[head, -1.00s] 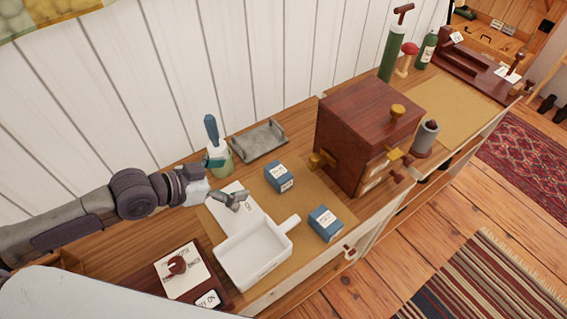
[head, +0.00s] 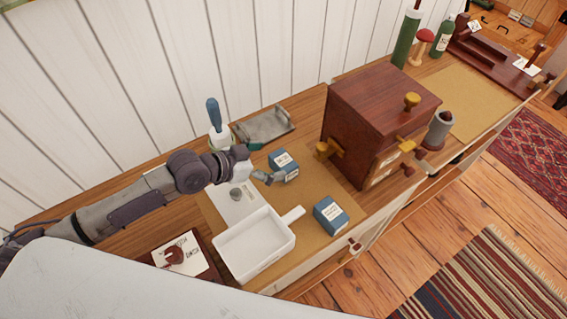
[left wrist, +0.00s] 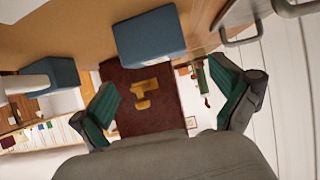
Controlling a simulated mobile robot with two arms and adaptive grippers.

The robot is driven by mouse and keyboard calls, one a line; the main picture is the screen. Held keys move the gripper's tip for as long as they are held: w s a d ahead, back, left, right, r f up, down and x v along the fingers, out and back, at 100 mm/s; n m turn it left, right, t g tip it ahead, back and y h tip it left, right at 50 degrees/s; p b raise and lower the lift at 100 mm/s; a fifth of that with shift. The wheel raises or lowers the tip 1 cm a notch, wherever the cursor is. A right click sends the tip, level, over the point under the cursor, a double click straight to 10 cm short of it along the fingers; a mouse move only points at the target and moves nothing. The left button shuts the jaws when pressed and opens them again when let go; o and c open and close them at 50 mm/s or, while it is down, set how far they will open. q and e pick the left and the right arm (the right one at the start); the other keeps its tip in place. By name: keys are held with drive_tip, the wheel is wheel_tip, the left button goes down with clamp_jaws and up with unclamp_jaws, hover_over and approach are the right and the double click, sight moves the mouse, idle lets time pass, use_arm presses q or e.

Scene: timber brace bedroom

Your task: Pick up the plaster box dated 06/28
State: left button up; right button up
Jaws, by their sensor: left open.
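Two small blue boxes with white labels stand on the tan mat; I cannot read a date on either. The far blue box (head: 284,165) is beside my left gripper (head: 266,177), which partly overlaps its lower left. The near blue box (head: 330,215) stands to the right of the white tray. In the left wrist view, my left gripper (left wrist: 165,80) is open with green pads, nothing between them. One blue box (left wrist: 148,40) shows ahead at the top centre; another blue box (left wrist: 62,78) is at the left. My right gripper is not in view.
The white tray (head: 243,259) with a handle is in front of my left gripper. A dark red wooden cabinet (head: 368,115) with brass knobs stands right of the boxes.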

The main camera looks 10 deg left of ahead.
sight(282, 160)
use_arm(q)
drive_tip(key=p+x, duration=0.1)
drive_tip(key=x, duration=0.4)
drive_tip(key=shift+s+f, duration=0.1)
drive_tip(key=shift+f, duration=0.2)
drive_tip(key=shift+s, duration=0.1)
drive_tip(key=shift+c, duration=0.2)
drive_tip(key=c, duration=1.1)
